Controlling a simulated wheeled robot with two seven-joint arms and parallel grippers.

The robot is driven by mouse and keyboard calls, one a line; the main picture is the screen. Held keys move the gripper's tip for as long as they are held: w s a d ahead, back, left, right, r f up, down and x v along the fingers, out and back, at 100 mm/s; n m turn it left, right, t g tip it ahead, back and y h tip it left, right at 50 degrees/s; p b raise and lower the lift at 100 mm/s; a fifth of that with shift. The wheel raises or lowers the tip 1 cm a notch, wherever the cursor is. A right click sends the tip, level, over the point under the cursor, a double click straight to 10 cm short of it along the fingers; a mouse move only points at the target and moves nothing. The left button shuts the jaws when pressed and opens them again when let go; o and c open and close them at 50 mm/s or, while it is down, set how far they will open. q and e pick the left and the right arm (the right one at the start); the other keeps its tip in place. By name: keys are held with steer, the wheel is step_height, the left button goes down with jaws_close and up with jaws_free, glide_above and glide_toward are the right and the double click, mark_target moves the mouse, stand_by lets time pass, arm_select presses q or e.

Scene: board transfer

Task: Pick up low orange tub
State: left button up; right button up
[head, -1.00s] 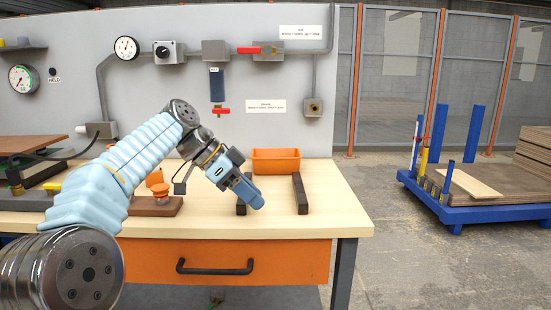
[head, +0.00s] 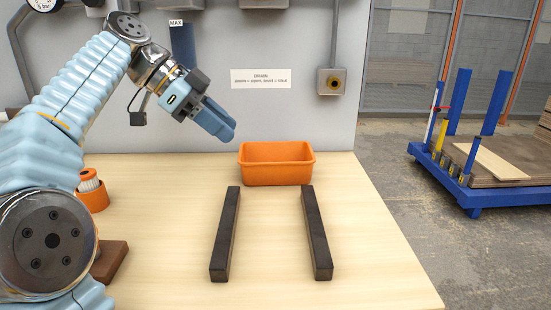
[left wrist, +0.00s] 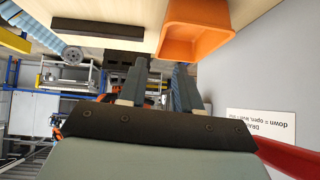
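The low orange tub (head: 277,174) stands upright at the back of the pale wooden table, close to the grey panel. It looks empty in the head view, though part of its floor is hidden by the front wall. It also shows at the top of the left wrist view (left wrist: 196,30). My left gripper (head: 226,130) is in the air, to the left of the tub and higher than its rim, not touching it. In the left wrist view its two fingers (left wrist: 159,78) are apart with nothing between them. My right gripper is not in view.
Two dark bars (head: 225,235) (head: 317,232) lie on the table in front of the tub, with clear tabletop between them. An orange-and-white round part (head: 91,188) and a brown block (head: 108,260) are at the left. A blue cart (head: 476,194) stands beyond the table.

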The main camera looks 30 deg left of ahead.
mark_target(275, 165)
arm_select(q)
steer(key=b+x, duration=0.1)
steer(key=x, duration=0.6)
steer(key=shift+w+f, duration=0.15)
steer(key=shift+f, duration=0.05)
steer(key=x, duration=0.6)
steer(key=shift+w+d+r+b, duration=0.15)
steer(key=shift+w+b, duration=0.1)
steer(key=shift+b, duration=0.1)
jaws_close()
